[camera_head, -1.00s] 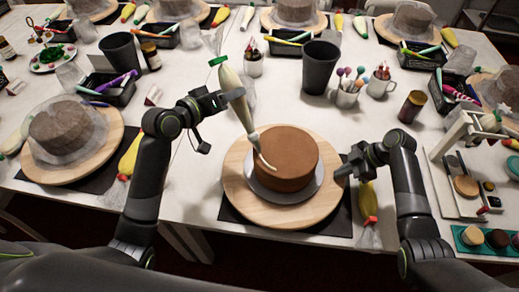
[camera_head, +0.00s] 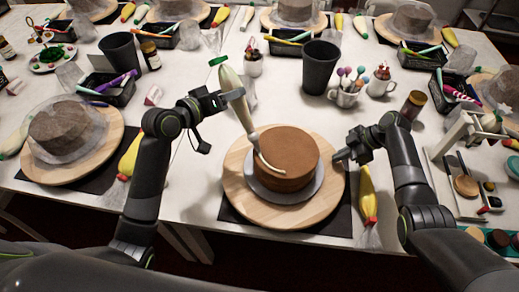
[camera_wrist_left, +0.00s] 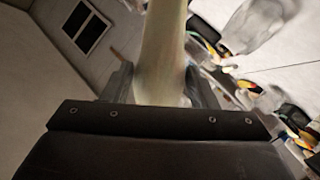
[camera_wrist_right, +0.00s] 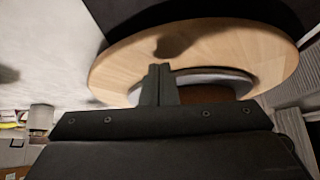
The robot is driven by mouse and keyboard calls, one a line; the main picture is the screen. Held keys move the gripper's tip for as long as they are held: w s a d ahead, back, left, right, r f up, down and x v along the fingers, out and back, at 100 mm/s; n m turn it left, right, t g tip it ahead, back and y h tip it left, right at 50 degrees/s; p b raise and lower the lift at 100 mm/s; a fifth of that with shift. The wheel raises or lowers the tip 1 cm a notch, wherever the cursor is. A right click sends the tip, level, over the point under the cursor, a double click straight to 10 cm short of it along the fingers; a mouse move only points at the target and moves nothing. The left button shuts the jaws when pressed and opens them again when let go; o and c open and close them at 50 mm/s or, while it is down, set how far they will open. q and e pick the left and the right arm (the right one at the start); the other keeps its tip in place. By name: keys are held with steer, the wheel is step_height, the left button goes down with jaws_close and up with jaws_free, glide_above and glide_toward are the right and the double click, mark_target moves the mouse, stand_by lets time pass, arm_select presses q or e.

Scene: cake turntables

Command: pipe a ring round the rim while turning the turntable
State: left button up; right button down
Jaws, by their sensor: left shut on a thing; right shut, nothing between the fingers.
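A brown cake (camera_head: 290,160) sits on a grey plate (camera_head: 262,188) on the wooden turntable (camera_head: 240,195). A curved strip of cream icing (camera_head: 268,166) lies along the left part of the cake's top rim. My left gripper (camera_head: 232,97) is shut on a cream piping bag (camera_head: 236,86), tilted with its nozzle down at the cake's upper left edge. The bag also fills the jaws in the left wrist view (camera_wrist_left: 162,60). My right gripper (camera_head: 340,158) is shut and empty at the right edge of the turntable. The right wrist view shows its closed fingers (camera_wrist_right: 158,85) over the wood; contact is unclear.
A yellow piping bag (camera_head: 367,192) lies right of the turntable. A dark cup (camera_head: 320,66), a mug of cake pops (camera_head: 345,88) and a brown jar (camera_head: 412,105) stand behind. Another cake under plastic (camera_head: 62,130) is at the left.

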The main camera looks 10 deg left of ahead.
steer(key=shift+r, duration=1.6)
arm_select(q)
steer(key=shift+r, duration=0.1)
arm_select(e)
steer(key=shift+s+a+f, duration=0.15)
steer(key=shift+s+a, duration=0.1)
steer(key=shift+s, duration=0.05)
steer(key=shift+n+g, duration=0.3)
steer(key=shift+n, duration=0.1)
steer(key=s+a, duration=0.1)
steer(key=s, duration=0.2)
steer(key=s+a+f, duration=0.1)
steer(key=s+a, duration=0.1)
steer(key=s, duration=0.1)
steer(key=s+a, duration=0.2)
steer(key=s, duration=0.1)
steer(key=shift+s+a+f, duration=0.15)
steer(key=shift+s+f, duration=0.2)
steer(key=r, duration=0.2)
glide_above(302, 218)
steer(key=d, duration=0.2)
steer(key=shift+w+d+f+m, duration=0.1)
steer(key=shift+w+m, duration=0.15)
steer(key=shift+m, duration=0.15)
steer(key=shift+s, duration=0.15)
steer(key=shift+s+f, duration=0.1)
steer(key=shift+f, duration=1.75)
